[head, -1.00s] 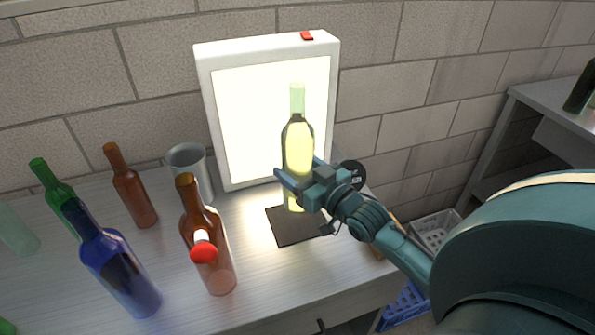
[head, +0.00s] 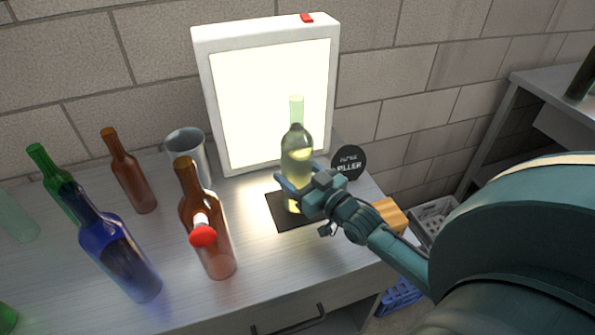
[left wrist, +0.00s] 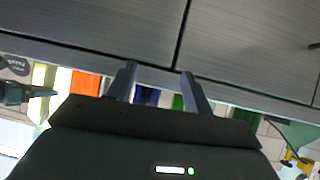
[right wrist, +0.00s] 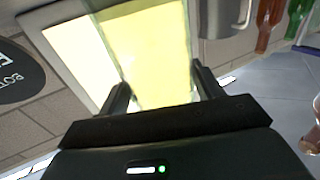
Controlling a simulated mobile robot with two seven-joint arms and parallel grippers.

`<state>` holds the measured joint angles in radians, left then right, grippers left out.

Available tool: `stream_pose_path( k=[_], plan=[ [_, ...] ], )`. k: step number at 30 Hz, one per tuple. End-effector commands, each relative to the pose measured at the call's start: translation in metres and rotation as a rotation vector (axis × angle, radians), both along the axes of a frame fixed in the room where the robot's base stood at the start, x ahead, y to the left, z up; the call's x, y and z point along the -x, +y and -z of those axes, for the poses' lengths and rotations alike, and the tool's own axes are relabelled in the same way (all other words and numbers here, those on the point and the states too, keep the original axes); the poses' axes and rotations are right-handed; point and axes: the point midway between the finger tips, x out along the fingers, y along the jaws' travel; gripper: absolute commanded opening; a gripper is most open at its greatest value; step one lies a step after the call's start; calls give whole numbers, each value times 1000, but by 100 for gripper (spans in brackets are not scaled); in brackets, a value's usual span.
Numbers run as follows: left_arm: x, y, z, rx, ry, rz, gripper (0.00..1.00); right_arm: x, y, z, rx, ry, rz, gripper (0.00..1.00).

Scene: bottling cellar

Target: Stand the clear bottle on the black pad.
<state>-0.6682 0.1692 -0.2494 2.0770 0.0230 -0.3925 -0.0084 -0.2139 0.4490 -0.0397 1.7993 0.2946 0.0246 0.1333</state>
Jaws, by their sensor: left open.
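The clear bottle (head: 297,142), pale yellow-green against the light, is upright in front of the bright panel. My right gripper (head: 292,188) is around its lower body; the right wrist view shows the bottle (right wrist: 158,65) between the two fingers, which look closed on it. The black pad (head: 284,221) lies beneath. The bottle's base appears over the middle of the pad, partly hidden by the gripper; I cannot tell whether it touches. My left gripper (left wrist: 158,72) is open and empty before the drawer fronts, outside the head view.
The lit panel (head: 222,100) stands close behind. A round black sign (head: 348,163) is right of the bottle. The bench between pad and front edge is clear.

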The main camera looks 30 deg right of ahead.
Motion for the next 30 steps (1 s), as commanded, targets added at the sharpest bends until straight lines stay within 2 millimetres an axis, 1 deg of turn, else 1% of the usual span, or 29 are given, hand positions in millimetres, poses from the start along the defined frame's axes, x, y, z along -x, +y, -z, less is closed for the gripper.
stream_pose_path(
  k=[1, 7, 13, 15, 17, 20, 30],
  plan=[
    [0, 0, 0, 0, -1, 0, 51, 0, 0, 0, 0, 1, 0, 70],
    [0, 0, -1, 0, -1, 1, 51, 0, 0, 0, -1, 1, 0, 86],
    [0, 0, -1, 0, -2, 1, 51, 0, 0, 0, 0, 0, 0, 86],
    [0, 0, -3, 0, -2, 1, 51, 0, 0, -3, 0, 0, 0, 86],
    [0, 0, -1, 0, -1, 1, 51, 5, 0, -1, -1, 2, 0, 86],
    [0, 0, -1, 0, -2, 0, 51, 18, -2, 0, 0, 4, -1, 86],
    [-1, 0, 1, 0, -5, 2, 51, 84, -11, 0, 1, 5, -1, 86]
  ],
)
